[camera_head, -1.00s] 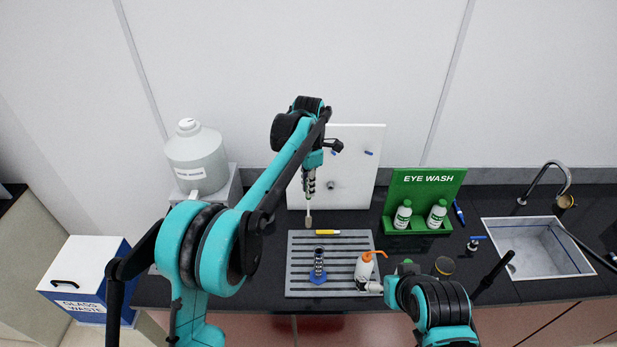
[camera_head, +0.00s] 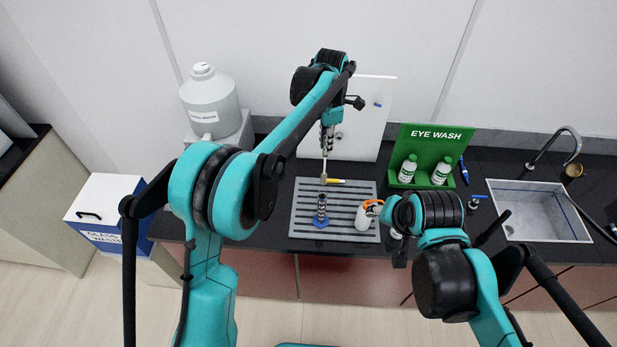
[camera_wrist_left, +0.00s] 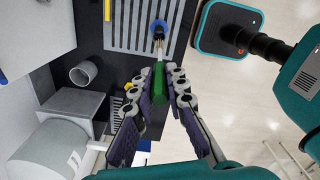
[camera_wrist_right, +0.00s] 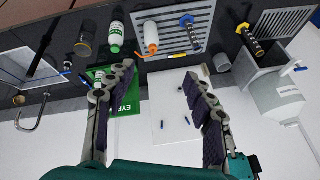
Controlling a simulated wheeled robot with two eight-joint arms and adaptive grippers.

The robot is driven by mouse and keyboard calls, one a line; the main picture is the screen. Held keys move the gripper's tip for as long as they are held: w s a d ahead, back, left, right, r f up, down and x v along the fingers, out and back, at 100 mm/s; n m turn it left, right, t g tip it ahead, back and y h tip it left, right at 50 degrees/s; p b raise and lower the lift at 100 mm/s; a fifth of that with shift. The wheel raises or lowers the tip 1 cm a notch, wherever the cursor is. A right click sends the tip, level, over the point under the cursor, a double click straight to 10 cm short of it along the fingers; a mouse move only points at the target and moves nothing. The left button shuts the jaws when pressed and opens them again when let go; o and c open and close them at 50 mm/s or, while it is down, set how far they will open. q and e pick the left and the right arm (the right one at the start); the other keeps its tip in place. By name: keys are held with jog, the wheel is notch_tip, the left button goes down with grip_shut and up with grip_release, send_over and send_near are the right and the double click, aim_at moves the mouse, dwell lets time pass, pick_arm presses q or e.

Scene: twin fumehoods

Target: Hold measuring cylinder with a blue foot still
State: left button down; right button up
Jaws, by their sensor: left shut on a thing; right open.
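The measuring cylinder with a blue foot (camera_head: 321,212) stands upright on the grey slotted tray (camera_head: 296,222). It also shows in the left wrist view (camera_wrist_left: 158,30) and in the right wrist view (camera_wrist_right: 190,32). My left gripper (camera_head: 326,140) is above and behind it, shut on a thin-stemmed tool with a green handle (camera_wrist_left: 155,82). The tool's brownish end (camera_head: 324,178) hangs low over the tray's far side, apart from the cylinder. My right gripper (camera_wrist_right: 160,76) is open, with nothing between its fingers. The right arm hides it in the head view.
An orange-topped wash bottle (camera_head: 364,216) stands at the tray's right, close to my right arm. A yellow pen (camera_head: 345,182) lies at the tray's far edge. The green eye wash stand (camera_head: 447,138) and sink (camera_head: 535,218) are to the right. A large grey container (camera_head: 209,102) stands left.

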jog(key=w+a+f+m+g, duration=0.3)
jog(key=w+a+m, duration=0.4)
jog(key=m+g+h, duration=0.3)
jog(key=m+h, duration=0.4)
send_near(322, 202)
jog(key=w, duration=0.2)
jog(key=x, duration=0.8)
jog(key=a+x, duration=0.1)
jog(key=x, duration=0.3)
jog(key=shift+s+f, duration=0.15)
jog(key=shift+f, duration=0.15)
grip_shut()
